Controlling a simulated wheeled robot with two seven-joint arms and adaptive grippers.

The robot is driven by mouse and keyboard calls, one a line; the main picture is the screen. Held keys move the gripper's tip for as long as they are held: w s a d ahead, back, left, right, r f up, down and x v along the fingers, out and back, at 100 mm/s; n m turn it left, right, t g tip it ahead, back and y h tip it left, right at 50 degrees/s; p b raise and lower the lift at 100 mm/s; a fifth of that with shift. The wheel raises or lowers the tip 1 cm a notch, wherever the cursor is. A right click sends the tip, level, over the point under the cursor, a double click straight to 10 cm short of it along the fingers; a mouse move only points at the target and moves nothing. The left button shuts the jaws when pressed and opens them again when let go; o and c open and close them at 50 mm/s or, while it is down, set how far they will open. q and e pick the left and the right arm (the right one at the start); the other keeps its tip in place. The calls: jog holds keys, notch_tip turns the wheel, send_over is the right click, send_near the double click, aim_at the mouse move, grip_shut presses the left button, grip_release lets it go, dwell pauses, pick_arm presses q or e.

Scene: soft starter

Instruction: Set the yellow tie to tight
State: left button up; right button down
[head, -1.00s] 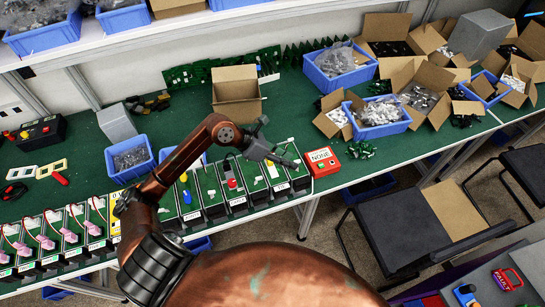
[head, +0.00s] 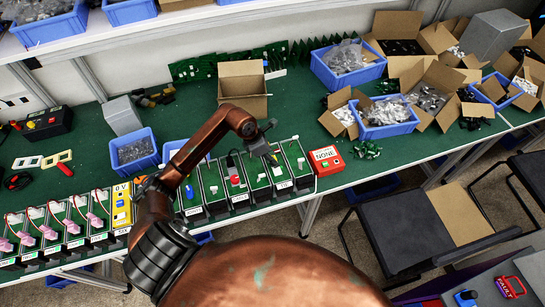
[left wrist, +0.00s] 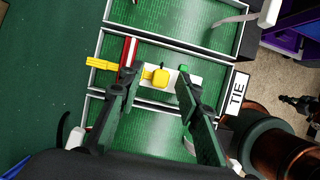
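The yellow tie (left wrist: 160,77) sits as a small yellow block on a white strip across a green board bay, in the left wrist view. A ribbed yellow piece (left wrist: 103,64) sticks out beyond the bay's edge on the left. A white label reading TIE (left wrist: 236,95) is at the bay's other end. My left gripper (left wrist: 159,72) is open, its dark fingers on either side of the yellow block, with gaps visible. Whether it is at the block's height I cannot tell. In the head view, my left gripper (head: 268,152) points down over the row of green bays. My right gripper is not in view.
A red box marked NONE (head: 326,160) stands right of the bays. An open cardboard box (head: 243,88) is behind them. A blue bin (head: 133,149) and a grey block (head: 122,115) stand to the left. The green bench between is mostly clear.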

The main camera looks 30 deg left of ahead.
pick_arm(q)
grip_shut()
dwell(0.4)
dwell(0.4)
